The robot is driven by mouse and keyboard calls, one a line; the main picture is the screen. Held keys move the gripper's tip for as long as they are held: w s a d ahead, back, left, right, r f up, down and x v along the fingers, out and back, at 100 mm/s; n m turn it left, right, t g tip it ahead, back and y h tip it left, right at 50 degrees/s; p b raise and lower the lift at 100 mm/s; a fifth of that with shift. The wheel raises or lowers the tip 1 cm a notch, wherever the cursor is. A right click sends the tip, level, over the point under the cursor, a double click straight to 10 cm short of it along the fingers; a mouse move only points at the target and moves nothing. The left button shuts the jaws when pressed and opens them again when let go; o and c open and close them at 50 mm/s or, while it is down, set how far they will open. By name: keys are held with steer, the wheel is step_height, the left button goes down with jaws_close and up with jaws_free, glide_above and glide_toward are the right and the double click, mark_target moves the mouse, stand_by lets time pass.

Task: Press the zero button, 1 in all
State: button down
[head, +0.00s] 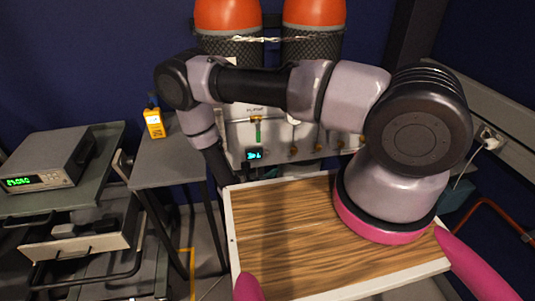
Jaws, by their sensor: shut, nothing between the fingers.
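No button marked zero can be read in the head view. A grey bench instrument (48,158) with a green lit readout (18,182) sits on the cart at the left; small controls show beside the readout, too small to tell apart. A small device with a cyan display (254,155) is at the pale panel (238,135) behind the arm; its buttons cannot be made out. My arm reaches left, bends at the elbow and runs down behind the wooden board's far left corner. My gripper is hidden there.
A yellow handheld meter (154,123) stands on a grey side table (172,160). My wood-topped board with a white rim fills the lower middle. Two orange-topped cylinders (228,15) (314,12) stand behind the arm. A wall rail with a socket (489,138) is at right.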

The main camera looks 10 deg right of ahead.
mark_target(268, 152)
steer(key=shift+w, duration=0.1)
steer(key=shift+w, duration=4.3)
steer(key=shift+w, duration=0.1)
steer(key=shift+w, duration=0.3)
steer(key=shift+w, duration=0.4)
steer(key=shift+s, duration=0.8)
steer(key=shift+s, duration=0.1)
